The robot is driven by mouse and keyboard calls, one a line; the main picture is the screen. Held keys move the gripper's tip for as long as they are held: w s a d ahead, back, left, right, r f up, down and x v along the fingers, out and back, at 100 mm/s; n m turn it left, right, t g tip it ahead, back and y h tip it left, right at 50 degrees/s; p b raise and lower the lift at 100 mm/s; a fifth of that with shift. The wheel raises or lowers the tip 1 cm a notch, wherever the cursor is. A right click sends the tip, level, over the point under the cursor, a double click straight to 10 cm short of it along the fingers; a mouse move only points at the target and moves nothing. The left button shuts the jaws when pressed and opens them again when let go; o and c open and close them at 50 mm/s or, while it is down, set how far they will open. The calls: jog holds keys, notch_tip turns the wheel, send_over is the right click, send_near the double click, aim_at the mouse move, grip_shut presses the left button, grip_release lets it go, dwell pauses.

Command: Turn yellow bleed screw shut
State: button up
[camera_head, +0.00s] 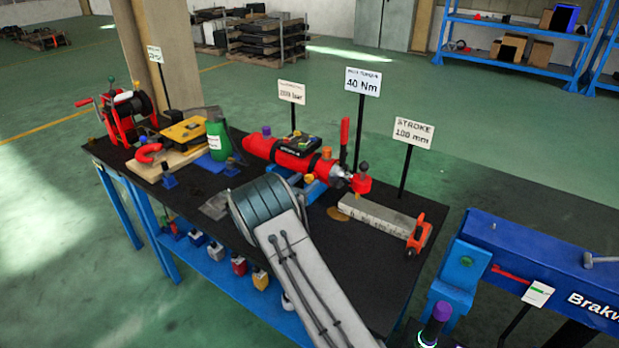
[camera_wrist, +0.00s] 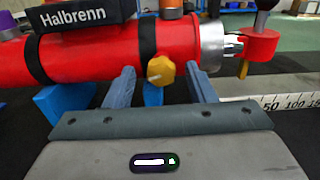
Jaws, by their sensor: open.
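The yellow bleed screw (camera_wrist: 160,73) is a lobed knob on the near side of the red cylinder (camera_wrist: 82,50) in the wrist view. My gripper (camera_wrist: 160,85) is open, with one finger on each side of the screw and a gap to it on both sides. Whether the fingertips reach as far as the screw is unclear. The red cylinder also shows there (camera_head: 300,158), lying on blue supports on the black bench top.
A steel ruler bar (camera_head: 375,215) lies right of the cylinder, with an orange clamp (camera_head: 419,236) at its end. A green bottle (camera_head: 218,140) stands to the left. A blue stand (camera_head: 540,265) is at the right.

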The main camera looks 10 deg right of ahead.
jog(key=shift+x, duration=1.05)
